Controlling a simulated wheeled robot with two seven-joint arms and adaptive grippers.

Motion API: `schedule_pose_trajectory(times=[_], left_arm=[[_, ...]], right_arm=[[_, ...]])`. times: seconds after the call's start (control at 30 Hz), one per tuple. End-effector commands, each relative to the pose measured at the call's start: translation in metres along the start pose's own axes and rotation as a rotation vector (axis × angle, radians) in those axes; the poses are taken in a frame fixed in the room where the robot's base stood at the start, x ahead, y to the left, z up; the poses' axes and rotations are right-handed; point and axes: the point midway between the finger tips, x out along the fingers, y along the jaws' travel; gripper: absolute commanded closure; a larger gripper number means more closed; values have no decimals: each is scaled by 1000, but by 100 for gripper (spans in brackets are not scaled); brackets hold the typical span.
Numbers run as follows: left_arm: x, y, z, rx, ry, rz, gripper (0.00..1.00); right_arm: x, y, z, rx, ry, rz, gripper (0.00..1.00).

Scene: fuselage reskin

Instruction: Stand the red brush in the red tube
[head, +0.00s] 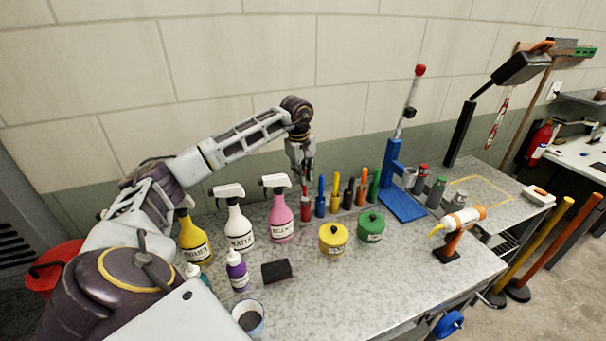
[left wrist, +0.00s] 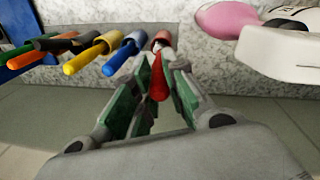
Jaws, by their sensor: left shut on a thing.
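My left gripper (head: 304,176) points down over the row of tubes at the back of the bench. It is shut on the red brush (head: 304,187). In the left wrist view the red handle (left wrist: 158,84) shows between the green-padded fingers (left wrist: 158,98). The red tube (head: 306,209) stands directly below, at the left end of the row; it also shows beyond the fingers in the left wrist view (left wrist: 162,38). The brush lines up with the tube's mouth, and its lower end is at or in it; I cannot tell how deep. My right gripper is not in view.
Blue (head: 320,205), yellow (head: 335,201) and several other tubes with brushes stand close to the right. A pink spray bottle (head: 280,218) stands close to the left. Yellow (head: 333,238) and green (head: 371,227) tins sit in front. The front bench middle is clear.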

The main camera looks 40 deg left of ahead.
Motion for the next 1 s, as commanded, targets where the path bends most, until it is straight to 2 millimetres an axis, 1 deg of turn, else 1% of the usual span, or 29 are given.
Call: schedule_pose_trajectory(times=[1.0], left_arm=[[16,-2,0,0,0,1,100]], right_arm=[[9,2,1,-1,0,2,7]])
